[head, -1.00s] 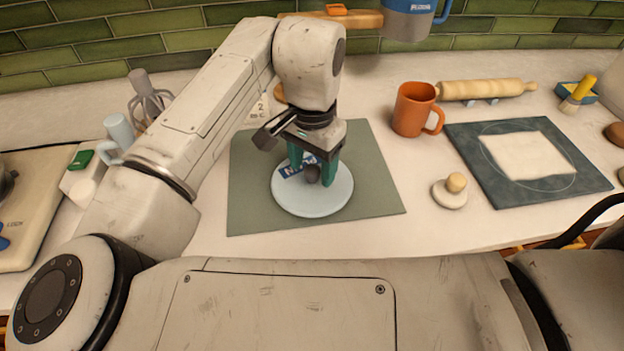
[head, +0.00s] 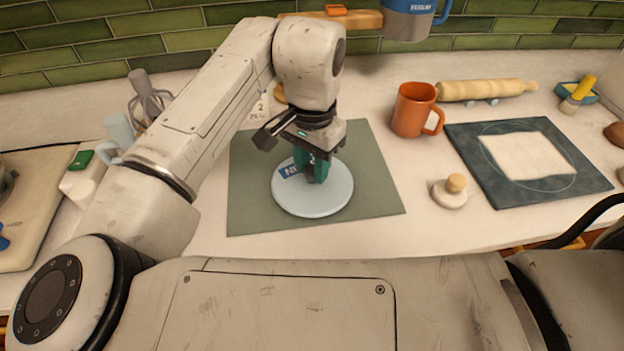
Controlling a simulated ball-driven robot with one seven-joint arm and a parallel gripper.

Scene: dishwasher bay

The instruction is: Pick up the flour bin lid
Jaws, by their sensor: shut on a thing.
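The flour bin lid (head: 325,200) is a pale blue round disc with a dark blue label at its upper left and a dark knob in its middle. It lies flat on the grey-green mat (head: 255,211). My gripper (head: 312,176) points down over the lid's middle, with its green fingers closed together on the knob. The fingers hide most of the knob and part of the label. I see no gap between the lid and the mat.
An orange mug (head: 412,110) stands right of the mat. A small knobbed white item (head: 450,194) and a dark board with a dough sheet (head: 527,157) lie farther right. A rolling pin (head: 486,89) is behind. A whisk (head: 147,94) and a light blue mug (head: 117,131) are left.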

